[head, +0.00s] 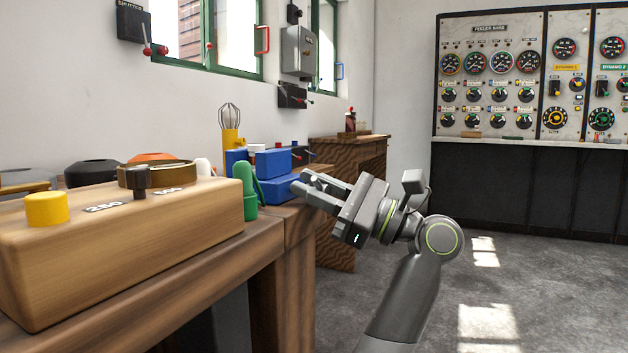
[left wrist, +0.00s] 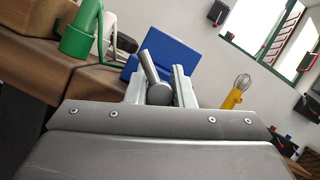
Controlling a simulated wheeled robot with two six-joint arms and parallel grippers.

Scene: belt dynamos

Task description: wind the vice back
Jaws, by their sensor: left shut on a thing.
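The blue vice (head: 272,163) stands at the edge of the wooden bench in the middle of the head view. In the left wrist view its blue body (left wrist: 180,60) is just beyond the fingers. My left gripper (head: 304,189) is at the vice's front, reaching in from the right. In the left wrist view its fingers are closed around the grey metal vice handle (left wrist: 150,66), a bar with a round end that stands tilted between them. In the head view the gripper hides the handle. My right gripper is not in view.
A green oil can (head: 248,190) stands beside the vice. A wooden box (head: 120,245) with a yellow knob fills the near left bench. The floor (head: 500,290) at right is clear, up to a gauge panel (head: 490,75).

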